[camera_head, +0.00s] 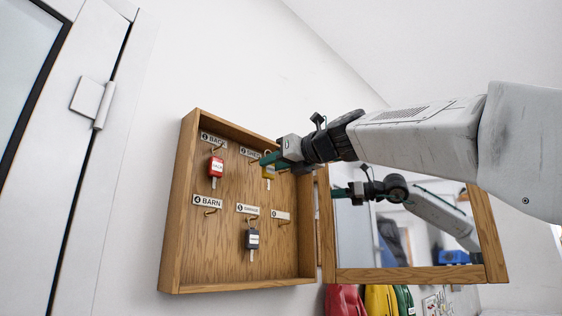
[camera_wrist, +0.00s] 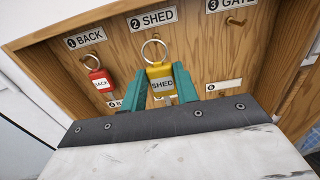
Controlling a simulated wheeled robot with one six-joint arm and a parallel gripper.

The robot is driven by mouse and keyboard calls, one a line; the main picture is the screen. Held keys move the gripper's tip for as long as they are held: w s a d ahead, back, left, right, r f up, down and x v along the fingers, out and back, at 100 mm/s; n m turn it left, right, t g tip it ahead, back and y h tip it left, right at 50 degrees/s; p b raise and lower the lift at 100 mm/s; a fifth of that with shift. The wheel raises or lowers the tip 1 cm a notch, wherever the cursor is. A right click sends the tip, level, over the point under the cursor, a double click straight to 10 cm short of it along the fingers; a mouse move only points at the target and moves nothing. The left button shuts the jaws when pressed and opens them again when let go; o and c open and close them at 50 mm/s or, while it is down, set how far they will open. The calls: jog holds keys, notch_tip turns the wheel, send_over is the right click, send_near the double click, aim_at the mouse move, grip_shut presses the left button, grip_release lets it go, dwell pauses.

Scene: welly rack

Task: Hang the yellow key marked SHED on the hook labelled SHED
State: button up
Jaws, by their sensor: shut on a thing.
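The yellow key (camera_wrist: 161,83) has a tag reading SHED and a metal ring (camera_wrist: 154,50) at its top. My gripper (camera_wrist: 160,88) is shut on the tag, with a teal finger on each side, and the ring stands upright above the fingers. The ring is just below the label "2 SHED" (camera_wrist: 152,19); whether it is around the hook there, I cannot tell. In the head view my gripper (camera_head: 270,163) reaches into the wooden cabinet from the right. The yellow key (camera_head: 268,173) shows partly behind the fingers, beside the SHED label (camera_head: 249,153).
A red key (camera_head: 216,168) hangs under BACK, left of my gripper. A dark key (camera_head: 252,239) hangs under GARAGE. The BARN hook (camera_head: 210,211) is empty. The cabinet (camera_head: 172,210) has raised side walls, and its mirrored door (camera_head: 400,274) stands open at the right under my arm.

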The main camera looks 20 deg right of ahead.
aim_at(271, 166)
jog(key=shift+f+x, duration=0.2)
jog(key=shift+x, duration=1.6)
jog(key=shift+w+a+f, duration=0.3)
jog(key=shift+w+f, duration=0.05)
jog(key=shift+w, duration=0.35)
jog(key=shift+f, duration=0.1)
jog(key=o, duration=1)
jog(key=shift+w, duration=0.1)
jog(key=v, duration=0.8)
jog(key=shift+w, duration=0.1)
